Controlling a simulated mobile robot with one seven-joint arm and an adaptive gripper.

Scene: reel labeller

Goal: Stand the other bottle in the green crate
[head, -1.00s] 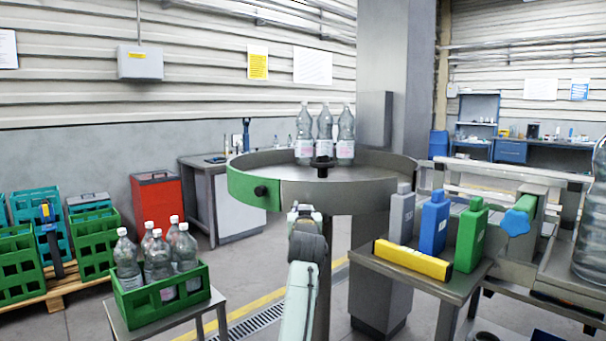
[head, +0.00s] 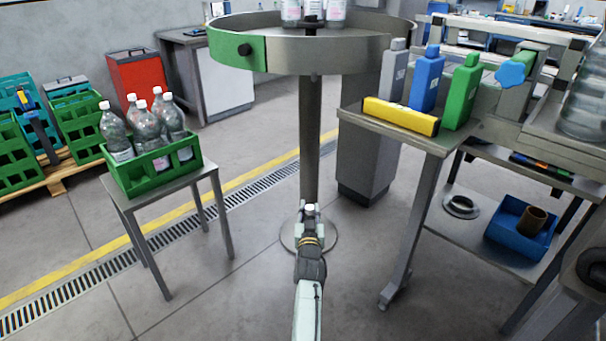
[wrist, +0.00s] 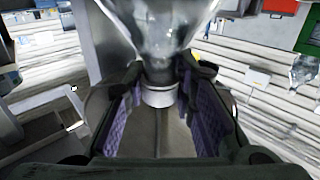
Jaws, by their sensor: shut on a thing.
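The green crate (head: 140,186) stands on a small grey table at the left of the head view. Several clear bottles (head: 147,128) with white caps stand upright in it. My gripper (head: 310,212) is low in the middle of the head view, to the right of the crate and apart from it. It is shut on a clear bottle (wrist: 165,25), gripping it at the neck near the white cap (wrist: 158,97) in the wrist view. In the head view a white cap shows between the fingers, and the bottle's body is hidden.
A round turntable (head: 300,58) with several bottles (head: 313,12) on it stands behind my gripper. At right, a table (head: 400,128) holds a yellow bar and grey, blue and green containers. More crates (head: 80,125) stand on a pallet at far left. Floor between crate table and gripper is clear.

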